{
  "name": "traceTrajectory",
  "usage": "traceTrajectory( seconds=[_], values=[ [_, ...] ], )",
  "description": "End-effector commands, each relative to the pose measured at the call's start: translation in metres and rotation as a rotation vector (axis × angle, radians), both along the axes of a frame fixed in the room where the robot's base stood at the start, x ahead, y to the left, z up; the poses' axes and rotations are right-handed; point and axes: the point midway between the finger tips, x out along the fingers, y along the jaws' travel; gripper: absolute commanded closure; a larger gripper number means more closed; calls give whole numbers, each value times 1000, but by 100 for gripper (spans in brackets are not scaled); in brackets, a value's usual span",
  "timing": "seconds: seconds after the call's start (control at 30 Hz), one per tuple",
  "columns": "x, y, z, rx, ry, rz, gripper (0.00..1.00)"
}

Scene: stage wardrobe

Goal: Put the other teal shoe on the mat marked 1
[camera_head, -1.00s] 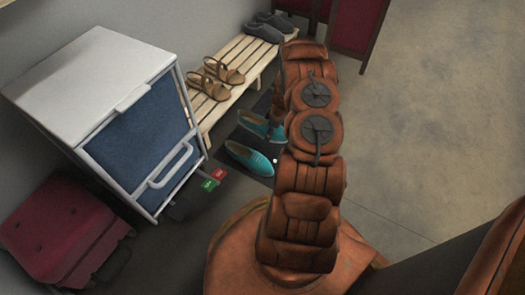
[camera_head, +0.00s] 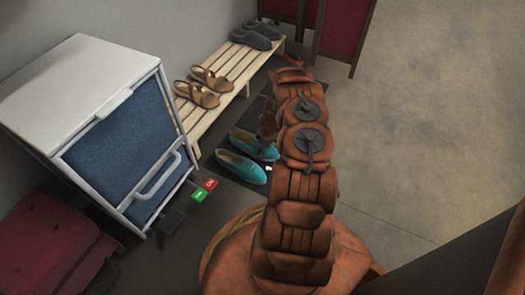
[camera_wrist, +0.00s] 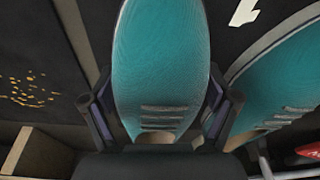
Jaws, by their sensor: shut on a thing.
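Two teal shoes lie side by side on the dark mat (camera_head: 228,172) in front of the bench, the nearer shoe (camera_head: 238,167) and the farther shoe (camera_head: 251,142). My gripper (camera_wrist: 160,103) is shut on one teal shoe (camera_wrist: 160,65), its fingers on both sides of it. The other teal shoe (camera_wrist: 285,75) is just to the right in the wrist view. Part of a white mark (camera_wrist: 244,12), seemingly the 1, shows on the dark mat between the shoes. My arm hides much of the gripper in the head view. I cannot tell whether the held shoe touches the mat.
A slatted bench (camera_head: 228,82) holds tan sandals (camera_head: 197,93) and grey slippers (camera_head: 258,37). A white and blue cabinet (camera_head: 125,140) stands left, with red and green tags (camera_head: 204,190) near its foot. A speckled dark surface (camera_wrist: 28,95) lies left in the wrist view. Floor right is open.

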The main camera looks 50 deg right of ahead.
Motion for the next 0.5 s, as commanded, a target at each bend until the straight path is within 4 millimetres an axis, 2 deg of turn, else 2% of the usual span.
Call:
traceTrajectory(
  seconds=[0.1, 0.13, 0.23, 0.5],
  values=[
    [0, 0, -1, 0, 0, 0, 64],
    [0, 0, -1, -1, -1, 1, 10],
    [0, 0, -1, -1, 0, 0, 0],
    [0, 0, -1, 0, 0, 0, 0]
  ],
)
